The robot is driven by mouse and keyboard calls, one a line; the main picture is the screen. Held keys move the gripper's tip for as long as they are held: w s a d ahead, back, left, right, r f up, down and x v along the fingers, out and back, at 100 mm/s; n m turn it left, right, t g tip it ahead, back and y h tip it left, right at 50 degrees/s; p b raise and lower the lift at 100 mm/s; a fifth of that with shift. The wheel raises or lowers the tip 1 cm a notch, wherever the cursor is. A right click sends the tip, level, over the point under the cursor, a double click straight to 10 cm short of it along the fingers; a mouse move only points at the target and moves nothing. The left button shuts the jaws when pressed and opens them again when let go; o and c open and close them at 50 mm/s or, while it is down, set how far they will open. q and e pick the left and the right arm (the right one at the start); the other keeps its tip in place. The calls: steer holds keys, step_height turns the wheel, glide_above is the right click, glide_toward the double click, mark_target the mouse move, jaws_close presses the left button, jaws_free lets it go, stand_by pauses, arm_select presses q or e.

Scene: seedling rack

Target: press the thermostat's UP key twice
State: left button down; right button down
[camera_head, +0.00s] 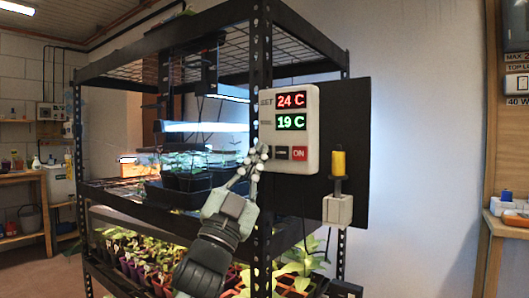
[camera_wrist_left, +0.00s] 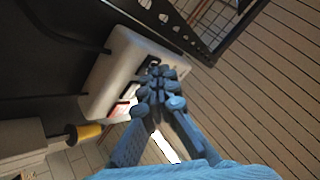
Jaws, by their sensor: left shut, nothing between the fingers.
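The thermostat (camera_head: 304,170) is a pale box on the rack's front post. Its red SET display (camera_head: 291,100) reads 24 C and the green display (camera_head: 291,122) below reads 19 C. A dark key (camera_head: 281,153) and a red ON key (camera_head: 299,153) show in its lower row. My left gripper (camera_head: 259,153) is shut and empty, its fingertips at the left end of that row. In the left wrist view the fingertips (camera_wrist_left: 158,77) are close to a black key (camera_wrist_left: 149,62) on the thermostat (camera_wrist_left: 104,70). I cannot read its label or tell whether they touch.
The black rack post (camera_head: 262,215) stands right beside my gripper. Seedling trays (camera_head: 185,190) fill the shelves to the left. The pale wall (camera_head: 420,130) at right is bare.

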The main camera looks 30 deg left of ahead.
arm_select(q)
steer(key=shift+s, duration=0.75)
steer(key=shift+s+a, duration=0.15)
steer(key=shift+s, duration=1.1)
steer(key=shift+s+a, duration=0.1)
steer(key=shift+s, duration=1.15)
